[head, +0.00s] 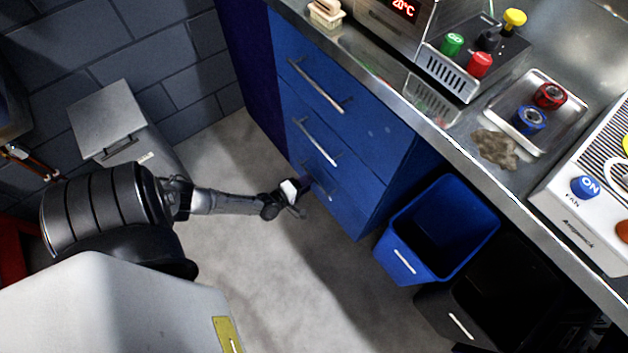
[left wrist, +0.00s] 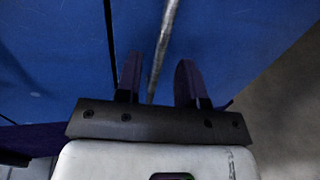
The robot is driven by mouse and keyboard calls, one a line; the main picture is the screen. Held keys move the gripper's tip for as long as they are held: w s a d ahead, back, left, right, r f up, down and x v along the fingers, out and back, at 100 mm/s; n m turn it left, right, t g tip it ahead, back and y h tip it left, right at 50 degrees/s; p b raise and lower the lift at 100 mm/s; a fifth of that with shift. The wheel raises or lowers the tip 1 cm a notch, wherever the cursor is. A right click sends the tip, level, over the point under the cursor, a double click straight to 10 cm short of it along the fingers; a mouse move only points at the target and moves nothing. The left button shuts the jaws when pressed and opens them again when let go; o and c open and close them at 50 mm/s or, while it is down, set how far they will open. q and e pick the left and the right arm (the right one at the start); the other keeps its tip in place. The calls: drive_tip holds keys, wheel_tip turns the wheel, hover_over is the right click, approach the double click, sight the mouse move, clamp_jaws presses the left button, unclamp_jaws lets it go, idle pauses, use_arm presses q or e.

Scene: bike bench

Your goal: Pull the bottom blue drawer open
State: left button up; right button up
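The blue drawer unit (head: 375,130) has three drawer fronts, each with a metal bar handle. The bottom blue drawer (head: 338,205) looks flush with the unit. Its handle (head: 322,190) is partly hidden by my left gripper (head: 304,187), which is at the drawer front. In the left wrist view my left gripper (left wrist: 160,60) has its two dark fingers apart. The handle bar (left wrist: 163,45) runs between them, with a visible gap on each side. My right gripper is in neither view.
A blue bin (head: 410,262) and a black bin (head: 445,310) stand right of the drawers under the metal counter (head: 437,140). A grey lidded bin (head: 118,118) stands by the wall. The floor (head: 290,270) before the drawers is clear.

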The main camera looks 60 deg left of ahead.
sight(314, 179)
use_arm(q)
drive_tip(key=shift+b+x, duration=0.6)
drive_tip(key=shift+x, duration=1.35)
clamp_jaws()
